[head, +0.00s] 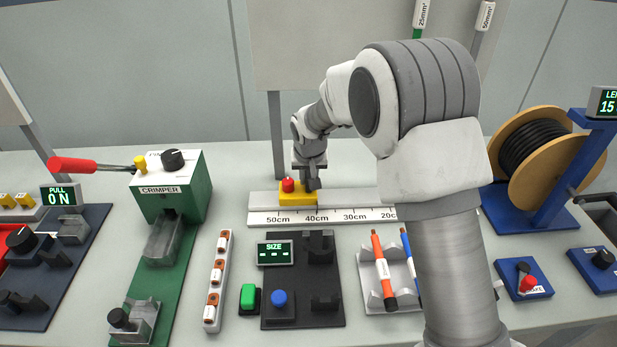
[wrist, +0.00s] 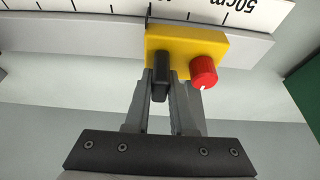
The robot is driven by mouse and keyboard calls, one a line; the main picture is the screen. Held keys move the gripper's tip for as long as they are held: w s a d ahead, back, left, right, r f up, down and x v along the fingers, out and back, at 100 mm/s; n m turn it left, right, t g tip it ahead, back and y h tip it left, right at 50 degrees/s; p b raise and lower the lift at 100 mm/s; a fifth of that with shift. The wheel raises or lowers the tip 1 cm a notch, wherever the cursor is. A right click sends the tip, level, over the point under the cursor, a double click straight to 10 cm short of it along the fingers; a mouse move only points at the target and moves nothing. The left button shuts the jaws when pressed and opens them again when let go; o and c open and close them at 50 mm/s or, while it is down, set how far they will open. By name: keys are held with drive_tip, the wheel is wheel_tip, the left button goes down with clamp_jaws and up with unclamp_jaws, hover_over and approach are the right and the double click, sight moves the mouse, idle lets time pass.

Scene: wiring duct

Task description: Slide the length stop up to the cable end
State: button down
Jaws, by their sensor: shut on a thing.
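The length stop is a yellow block (head: 298,198) with a red knob (head: 288,185). It sits on the ruled rail (head: 262,213), between the 50cm and 40cm marks, near 40cm. In the wrist view the yellow block (wrist: 188,42), its red knob (wrist: 203,71) and its black handle (wrist: 161,78) show close up. My gripper (head: 312,186) is shut on the black handle, with a finger on either side of it (wrist: 163,92). Black cable (head: 532,147) is wound on a spool at the right. I see no cable end on the rail; my arm hides the rail's right part.
A green crimper (head: 175,190) with a red lever stands at left. In front of the rail are a black size gauge (head: 300,260), a strip of lugs (head: 215,280) and a pen tray (head: 372,280). The visible rail right of the stop is clear.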

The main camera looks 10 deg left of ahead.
drive_tip(key=w+d, duration=0.1)
drive_tip(key=d, duration=0.6)
drive_tip(key=w+d, duration=0.2)
drive_tip(key=d, duration=0.5)
drive_tip(key=w+d, duration=0.2)
drive_tip(key=d, duration=0.4)
drive_tip(key=shift+w+d+b, duration=0.2)
drive_tip(key=shift+d+b, duration=0.15)
drive_tip(key=shift+d, duration=0.05)
drive_tip(key=c, duration=0.8)
unclamp_jaws()
drive_tip(key=shift+o, duration=0.2)
drive_tip(key=v, duration=1.7)
drive_tip(key=shift+r+p, duration=0.2)
drive_tip(key=shift+p, duration=0.2)
